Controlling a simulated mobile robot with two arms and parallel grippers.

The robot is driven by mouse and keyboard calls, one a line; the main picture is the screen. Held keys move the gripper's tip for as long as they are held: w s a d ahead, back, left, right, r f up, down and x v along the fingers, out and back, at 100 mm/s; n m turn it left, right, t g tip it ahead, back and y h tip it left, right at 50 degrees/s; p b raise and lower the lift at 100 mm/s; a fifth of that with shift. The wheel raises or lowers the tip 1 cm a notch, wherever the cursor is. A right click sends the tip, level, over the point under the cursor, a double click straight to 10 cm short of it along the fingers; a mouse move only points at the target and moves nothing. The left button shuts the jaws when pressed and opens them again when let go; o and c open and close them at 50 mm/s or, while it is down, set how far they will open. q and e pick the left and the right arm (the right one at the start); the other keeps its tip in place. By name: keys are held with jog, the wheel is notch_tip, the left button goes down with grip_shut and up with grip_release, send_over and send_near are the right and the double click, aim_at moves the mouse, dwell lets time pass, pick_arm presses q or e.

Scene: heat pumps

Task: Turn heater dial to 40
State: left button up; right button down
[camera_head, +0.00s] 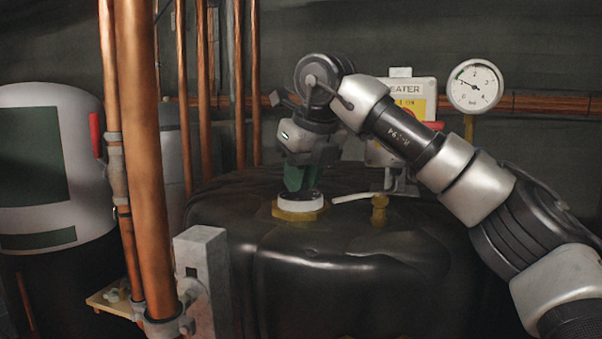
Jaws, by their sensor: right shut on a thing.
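The heater dial (301,200) is a white round base on a brass hex fitting on top of the black tank (330,270). My right gripper (303,184) points down from above and is shut on the dial's dark upper part, with green finger pads around it. The dial's markings and its setting are hidden or too small to read. My left gripper is not in view.
A heater switch box (412,92) and a round pressure gauge (475,86) are behind my right arm. Vertical copper pipes (145,160) stand at the left, with a red lever (96,135) and a white tank (48,160). A brass fitting (379,210) sits right of the dial.

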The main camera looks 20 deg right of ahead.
jog(key=n+y, duration=0.1)
jog(key=n, duration=0.2)
jog(key=n+g+y, duration=0.1)
jog(key=n, duration=0.2)
jog(key=shift+d, duration=0.1)
jog(key=n+g, duration=0.1)
jog(key=n, duration=0.2)
jog(key=n+g+y, duration=0.1)
jog(key=n, duration=0.2)
jog(key=shift+w+r+n, duration=0.1)
jog(key=shift+w+n, duration=0.05)
jog(key=shift+n, duration=0.25)
jog(key=shift+d+g, duration=0.1)
jog(key=shift+g, duration=0.2)
jog(key=c, duration=0.9)
grip_release()
jog(key=shift+c, duration=0.2)
